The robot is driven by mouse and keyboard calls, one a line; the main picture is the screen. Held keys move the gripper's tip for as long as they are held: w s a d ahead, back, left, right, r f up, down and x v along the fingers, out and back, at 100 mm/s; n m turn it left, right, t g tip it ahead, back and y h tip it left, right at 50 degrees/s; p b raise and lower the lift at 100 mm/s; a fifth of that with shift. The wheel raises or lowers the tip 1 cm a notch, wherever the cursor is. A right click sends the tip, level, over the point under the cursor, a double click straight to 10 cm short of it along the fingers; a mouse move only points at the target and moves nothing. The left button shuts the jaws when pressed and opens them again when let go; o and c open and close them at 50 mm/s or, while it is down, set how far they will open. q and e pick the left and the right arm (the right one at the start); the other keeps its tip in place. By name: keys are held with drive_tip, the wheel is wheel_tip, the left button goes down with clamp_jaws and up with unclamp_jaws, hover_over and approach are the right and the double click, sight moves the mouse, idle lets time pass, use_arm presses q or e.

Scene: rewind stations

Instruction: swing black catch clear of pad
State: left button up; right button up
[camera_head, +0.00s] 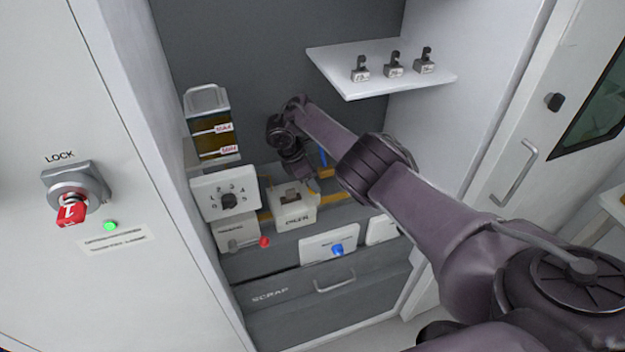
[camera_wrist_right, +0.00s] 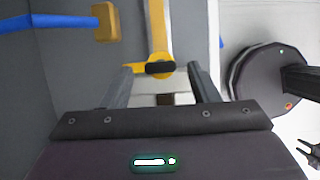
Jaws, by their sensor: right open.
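My right gripper (camera_head: 303,176) reaches into the cabinet and points down, just above and behind a white box with a dark slot in its top (camera_head: 293,211). In the right wrist view its two fingers (camera_wrist_right: 160,72) are open, well apart and empty. A short black rounded piece, seemingly the black catch (camera_wrist_right: 160,67), lies crosswise on a yellow strip (camera_wrist_right: 157,28), between the fingertips in that view. I cannot tell whether it touches them. I cannot make out the pad for certain. My left gripper is not in view.
A dial box (camera_head: 226,200), a red knob (camera_head: 265,242) and an amber-filled container (camera_head: 212,138) stand to the left. A blue knob (camera_head: 337,250) is in front, above the scrap drawer (camera_head: 270,294). A shelf (camera_head: 350,88) with hooked blocks overhangs at right. A blue bar (camera_wrist_right: 60,22) lies near the fingers.

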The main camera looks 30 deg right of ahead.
drive_tip(key=v, duration=0.6)
drive_tip(key=shift+a, duration=0.1)
idle(0.3)
